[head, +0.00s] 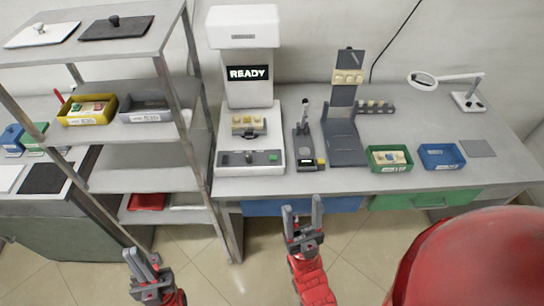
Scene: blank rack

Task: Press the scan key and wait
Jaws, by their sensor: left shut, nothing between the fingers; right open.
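A white scanner (226,95) stands on the desk, with a dark screen (248,73) that reads READY. A beige piece with round bumps (248,122) sits on its dark stage. The dark front panel of its base carries a green key (273,157) at the right, which looks like the scan key; its lettering is too small to read. My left gripper (142,262) is shut and empty, low in front of the shelf rack. My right gripper (302,212) is open and empty, in front of the desk's front edge, below and right of the green key. Neither gripper touches the scanner.
A metal rack (120,152) with bins stands left of the scanner. A small dark device (306,150) and a grey stand (344,140) are to its right. A green bin (390,167), a blue bin (441,167) and a magnifier lamp (424,81) are further right.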

